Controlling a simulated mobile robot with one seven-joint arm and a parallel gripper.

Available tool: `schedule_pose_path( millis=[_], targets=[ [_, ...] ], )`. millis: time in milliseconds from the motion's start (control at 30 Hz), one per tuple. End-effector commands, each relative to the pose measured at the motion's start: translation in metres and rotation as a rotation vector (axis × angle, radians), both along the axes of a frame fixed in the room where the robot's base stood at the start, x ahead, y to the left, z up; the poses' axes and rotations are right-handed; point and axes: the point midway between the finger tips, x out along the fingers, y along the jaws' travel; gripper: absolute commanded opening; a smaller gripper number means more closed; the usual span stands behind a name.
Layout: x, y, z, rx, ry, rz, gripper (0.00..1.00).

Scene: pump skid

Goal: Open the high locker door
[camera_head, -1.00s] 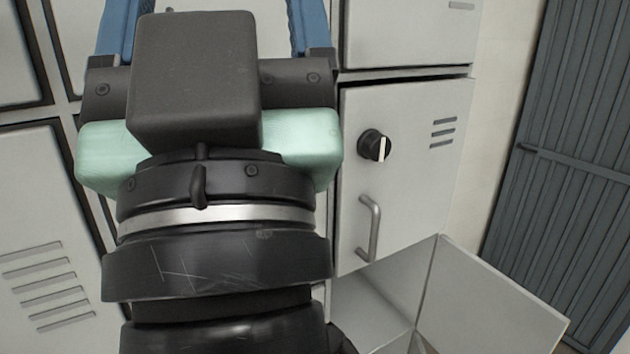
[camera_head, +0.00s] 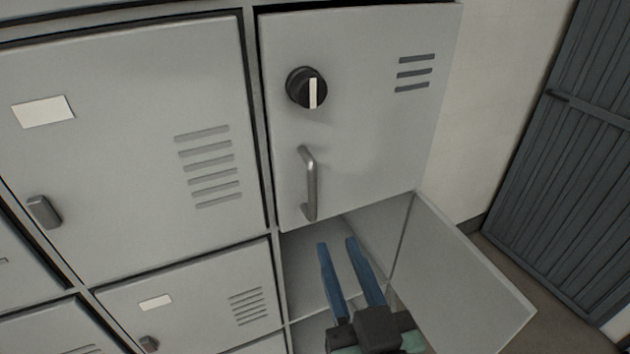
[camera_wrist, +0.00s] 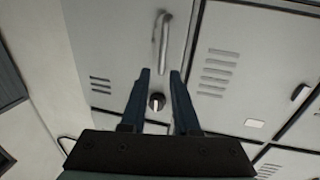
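The upper right locker door (camera_head: 370,120) is light grey, with a black knob (camera_head: 306,88) bearing a white vertical mark and a silver bar handle (camera_head: 309,183) below it. The door looks shut, with a dark gap along its top edge. My gripper (camera_head: 336,242) is below the handle, in front of the open compartment, its two blue fingers apart and empty. In the wrist view, which is turned over, my gripper (camera_wrist: 160,72) has the knob (camera_wrist: 157,101) showing between its fingers and the handle (camera_wrist: 163,42) just beyond the tips. No contact with the handle shows.
The locker below stands open, its door (camera_head: 465,270) swung out to the right beside my gripper. Closed locker doors (camera_head: 130,150) fill the left. A pale wall and a dark ribbed metal door (camera_head: 560,170) are at the right.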

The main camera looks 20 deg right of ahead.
Motion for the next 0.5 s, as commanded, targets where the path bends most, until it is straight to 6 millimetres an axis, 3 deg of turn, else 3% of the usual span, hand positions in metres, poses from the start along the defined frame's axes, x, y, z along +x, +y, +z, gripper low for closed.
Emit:
schedule_pose_path(
  millis=[267, 500],
  targets=[
    [0.027, -0.004, 0.001, 0.001, -0.006, 0.002, 0.3],
    [0.075, -0.011, 0.005, 0.003, -0.002, 0.002, 0.3]
  ],
)
